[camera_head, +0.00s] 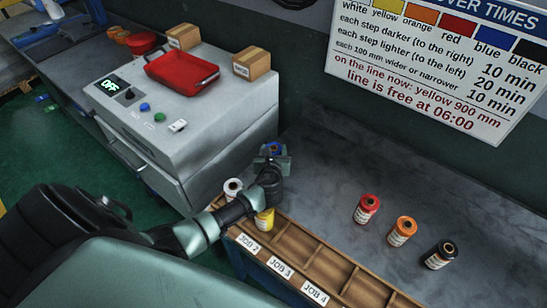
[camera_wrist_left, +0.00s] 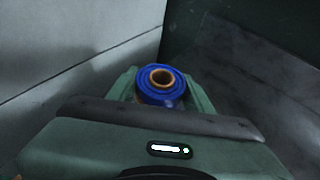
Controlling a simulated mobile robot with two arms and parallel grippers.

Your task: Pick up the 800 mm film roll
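A blue film roll (camera_wrist_left: 161,84) stands between the two fingers of my left gripper (camera_wrist_left: 160,92) in the left wrist view. The fingers flank it closely; I cannot tell if they press on it. In the head view the left gripper (camera_head: 273,160) is at the blue roll (camera_head: 275,148), by the machine's right corner. A red roll (camera_head: 367,209), an orange roll (camera_head: 402,231) and a black roll (camera_head: 440,254) stand apart on the grey table. A white roll (camera_head: 232,188) and a yellow roll (camera_head: 264,220) are at the wooden rack. Roll width labels are too small to read. My right gripper is not in view.
The wooden rack (camera_head: 294,247) with job labels runs along the table's front edge; several compartments at right look empty. A grey machine (camera_head: 190,110) with a red tray (camera_head: 182,73) stands left of the gripper. A changeover-times sign (camera_head: 440,60) hangs behind. The table's middle is clear.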

